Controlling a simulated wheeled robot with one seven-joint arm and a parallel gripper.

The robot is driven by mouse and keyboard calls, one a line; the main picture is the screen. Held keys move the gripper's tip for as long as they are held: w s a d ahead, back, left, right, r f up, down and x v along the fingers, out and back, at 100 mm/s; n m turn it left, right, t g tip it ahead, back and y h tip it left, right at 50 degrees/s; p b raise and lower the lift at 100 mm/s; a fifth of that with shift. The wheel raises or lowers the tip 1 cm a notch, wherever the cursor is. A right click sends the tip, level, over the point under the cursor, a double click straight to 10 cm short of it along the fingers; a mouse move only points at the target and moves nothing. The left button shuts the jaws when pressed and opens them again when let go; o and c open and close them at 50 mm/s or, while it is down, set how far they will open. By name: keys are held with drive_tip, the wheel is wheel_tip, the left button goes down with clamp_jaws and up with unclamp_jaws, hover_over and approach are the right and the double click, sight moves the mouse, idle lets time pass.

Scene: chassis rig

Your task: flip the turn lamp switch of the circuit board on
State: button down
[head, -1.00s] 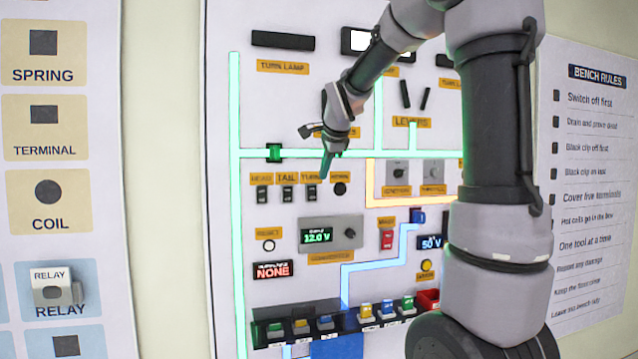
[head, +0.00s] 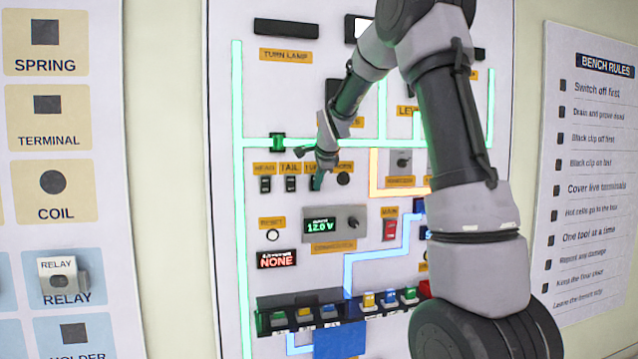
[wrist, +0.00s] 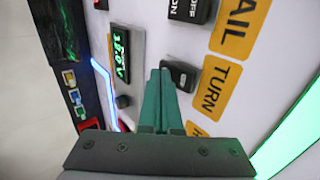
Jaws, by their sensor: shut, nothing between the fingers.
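The turn switch is a small black rocker (wrist: 180,74) beside the orange TURN label (wrist: 216,87) in the wrist view. My gripper (wrist: 160,74) is shut and empty, with its green fingertips right at the switch's edge. I cannot tell whether they touch it. In the head view my gripper (head: 318,186) covers most of the turn switch. The turn lamp (head: 286,27) is a dark bar above its TURN LAMP label (head: 286,56) at the top left of the circuit board (head: 222,200), and it looks unlit.
The head switch (head: 265,184) and tail switch (head: 291,184) sit close to the left, and a round black knob (head: 343,179) close to the right. Below are the 12.0 V converter (head: 336,230) and the red main switch (head: 390,229). My arm hides the board's right side.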

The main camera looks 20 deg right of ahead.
drive_tip(key=shift+w+f, duration=0.15)
idle(0.4)
drive_tip(key=shift+r, duration=0.9)
